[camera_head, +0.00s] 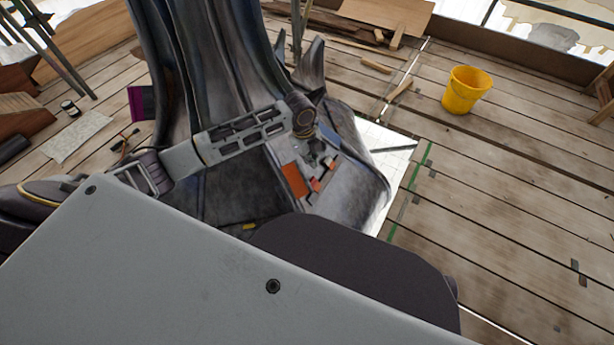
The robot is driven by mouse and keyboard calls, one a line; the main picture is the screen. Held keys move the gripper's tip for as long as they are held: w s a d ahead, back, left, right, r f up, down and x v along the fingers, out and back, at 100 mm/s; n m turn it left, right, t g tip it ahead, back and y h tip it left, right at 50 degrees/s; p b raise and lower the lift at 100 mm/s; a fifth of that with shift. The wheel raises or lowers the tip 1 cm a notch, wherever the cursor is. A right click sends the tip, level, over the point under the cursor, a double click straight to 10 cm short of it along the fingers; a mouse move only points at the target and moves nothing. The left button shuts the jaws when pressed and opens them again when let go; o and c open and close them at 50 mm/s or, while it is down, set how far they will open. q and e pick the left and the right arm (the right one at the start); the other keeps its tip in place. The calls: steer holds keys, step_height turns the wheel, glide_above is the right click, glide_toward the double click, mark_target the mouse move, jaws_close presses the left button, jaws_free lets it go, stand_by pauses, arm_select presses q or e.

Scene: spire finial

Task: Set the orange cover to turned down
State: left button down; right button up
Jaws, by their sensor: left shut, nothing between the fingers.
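The orange cover (294,180) is a small flat rectangular piece on the sloping face at the foot of the dark metal spire (225,60). Its exact angle is hard to tell at this size. Small red parts (316,185) sit just right of it. My left arm comes in from the left across the spire's foot. My left gripper (318,159) is shut and empty, just above and right of the orange cover, close to the red parts. I cannot tell whether its fingertips touch anything. My right gripper is not in view.
A yellow bucket (466,90) stands on the plank floor at the upper right. Loose wood pieces (392,80) lie at the back. A light opening (385,150) lies beside the spire's foot. The planks at right are mostly clear. My own grey body fills the foreground.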

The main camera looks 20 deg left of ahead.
arm_select(q)
steer(key=shift+s+a+m, duration=0.15)
steer(key=shift+s+m, duration=0.1)
steer(key=shift+m, duration=0.5)
steer(key=shift+s+a+m, duration=0.15)
steer(key=shift+s+m, duration=0.05)
steer(key=shift+m, duration=0.55)
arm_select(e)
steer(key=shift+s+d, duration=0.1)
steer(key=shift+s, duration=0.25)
arm_select(q)
steer(key=shift+f, duration=0.15)
steer(key=b, duration=0.4)
glide_above(307, 185)
steer(key=d, duration=0.1)
steer(key=f, duration=1.1)
steer(key=shift+s+f, duration=0.2)
steer(key=shift+s, duration=0.2)
steer(key=shift+w+a+f+b, duration=0.25)
steer(key=shift+a+f+b, duration=0.1)
steer(key=shift+f, duration=0.1)
steer(key=shift+w+a+f, duration=0.15)
steer(key=shift+w+f, duration=0.05)
steer(key=shift+f, duration=0.05)
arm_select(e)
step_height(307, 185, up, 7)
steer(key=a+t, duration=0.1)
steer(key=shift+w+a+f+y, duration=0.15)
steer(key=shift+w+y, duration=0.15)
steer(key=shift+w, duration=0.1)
